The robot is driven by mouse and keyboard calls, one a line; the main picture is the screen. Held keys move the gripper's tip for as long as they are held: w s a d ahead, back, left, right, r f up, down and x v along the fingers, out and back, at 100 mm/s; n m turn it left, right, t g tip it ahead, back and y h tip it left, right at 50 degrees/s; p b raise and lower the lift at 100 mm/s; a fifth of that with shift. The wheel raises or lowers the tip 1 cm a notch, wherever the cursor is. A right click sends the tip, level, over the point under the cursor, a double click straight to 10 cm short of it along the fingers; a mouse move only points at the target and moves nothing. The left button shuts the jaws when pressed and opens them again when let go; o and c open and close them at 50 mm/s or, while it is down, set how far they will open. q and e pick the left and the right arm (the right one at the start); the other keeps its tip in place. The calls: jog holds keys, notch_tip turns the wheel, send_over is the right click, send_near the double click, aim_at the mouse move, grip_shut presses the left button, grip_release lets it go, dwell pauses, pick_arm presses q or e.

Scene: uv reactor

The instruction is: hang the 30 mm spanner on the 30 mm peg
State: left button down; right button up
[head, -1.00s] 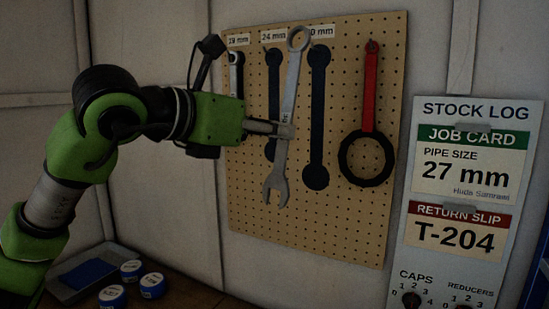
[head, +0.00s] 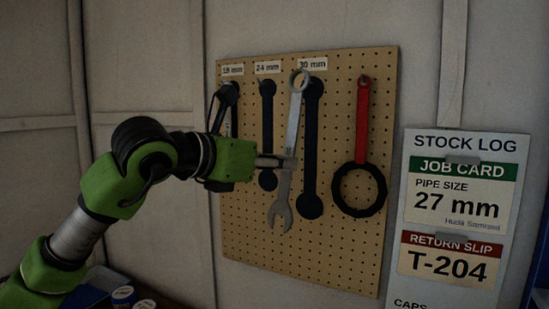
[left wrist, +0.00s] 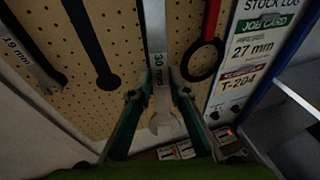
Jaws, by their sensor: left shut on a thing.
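My left gripper (head: 286,163) is shut on the grey 30 mm spanner (head: 283,190), around the middle of its shaft. The spanner hangs ring end up and open jaw down, slightly tilted, in front of the pegboard (head: 240,215). Its ring (head: 300,80) is just left of the top of the dark 30 mm outline (head: 312,150), below the 30 mm label (head: 313,65). I cannot tell whether the ring is around a peg. In the left wrist view the spanner (left wrist: 158,40) shows "30 mm" on its shaft between the fingers (left wrist: 158,95). My right gripper is out of view.
The dark 24 mm outline (head: 267,120) is left of the spanner. A red-handled tool with a black ring (head: 362,130) hangs to the right. The stock log board (head: 420,250) stands further right.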

pick_arm(q)
jog(key=shift+w+d+p, duration=0.35)
jog(key=shift+w+p, duration=0.3)
jog(key=shift+w, duration=0.15)
jog(key=shift+w+d+p, duration=0.3)
jog(key=shift+w+p, duration=0.3)
jog(key=shift+w, duration=0.15)
jog(key=shift+w+d+f+b, duration=0.25)
jog(key=shift+w+f+b, duration=0.3)
jog(key=shift+b, duration=0.25)
jog(key=shift+r, duration=0.15)
jog(key=c, duration=1.9)
grip_release()
jog(key=shift+o, duration=0.4)
